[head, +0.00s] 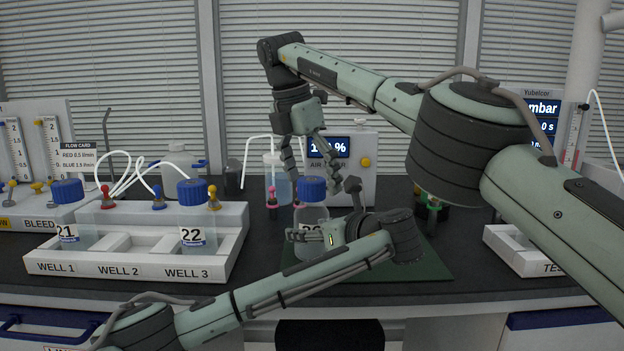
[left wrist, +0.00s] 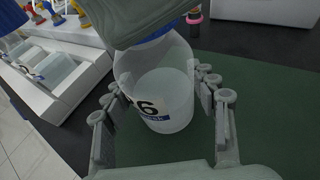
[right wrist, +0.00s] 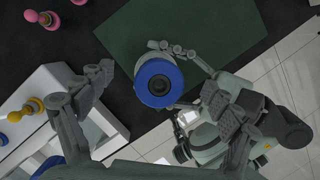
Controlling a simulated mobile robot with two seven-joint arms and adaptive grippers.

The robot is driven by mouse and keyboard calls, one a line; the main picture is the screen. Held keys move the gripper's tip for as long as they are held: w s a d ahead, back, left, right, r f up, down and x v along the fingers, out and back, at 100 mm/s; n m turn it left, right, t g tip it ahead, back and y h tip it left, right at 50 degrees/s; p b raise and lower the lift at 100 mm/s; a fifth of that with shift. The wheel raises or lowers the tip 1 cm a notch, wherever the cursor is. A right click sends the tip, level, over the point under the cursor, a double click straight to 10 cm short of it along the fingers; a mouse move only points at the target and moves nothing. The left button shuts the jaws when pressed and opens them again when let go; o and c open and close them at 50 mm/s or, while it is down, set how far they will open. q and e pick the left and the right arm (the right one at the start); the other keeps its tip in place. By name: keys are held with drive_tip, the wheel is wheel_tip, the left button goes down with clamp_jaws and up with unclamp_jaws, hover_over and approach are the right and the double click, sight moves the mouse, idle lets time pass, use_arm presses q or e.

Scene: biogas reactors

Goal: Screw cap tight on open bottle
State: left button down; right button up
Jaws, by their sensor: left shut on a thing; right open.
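A clear bottle labelled 26 (left wrist: 150,100) stands upright over the green mat. My left gripper (head: 312,237) is shut around its body from the side; its fingers flank the bottle in the left wrist view (left wrist: 162,85). A blue cap (head: 312,188) sits on top of the bottle; from above it is a blue ring with a grey centre in the right wrist view (right wrist: 155,95). Whether it is tight cannot be told. My right gripper (head: 315,190) points down over the cap with its fingers spread on both sides, apart from it.
A white rack (head: 120,271) at left holds capped bottles 21 (head: 85,237) and 22 (head: 193,225) in wells 1 and 3; well 2 looks empty. The green mat (head: 425,265) is under the bottle. A display device (head: 355,180) and another bottle (head: 275,180) stand behind. A white tray (head: 515,250) is at right.

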drive_tip(key=shift+v, duration=1.5)
drive_tip(key=s+a, duration=0.7)
drive_tip(key=a, duration=0.2)
drive_tip(key=shift+s, duration=0.35)
drive_tip(key=shift+a, duration=0.15)
use_arm(q)
drive_tip(key=shift+c, duration=2.1)
unclamp_jaws()
drive_tip(key=v, duration=1)
drive_tip(key=shift+s+d, duration=0.2)
drive_tip(key=shift+s+d+r, duration=0.3)
drive_tip(key=shift+s+r, duration=0.1)
drive_tip(key=shift+s, duration=0.2)
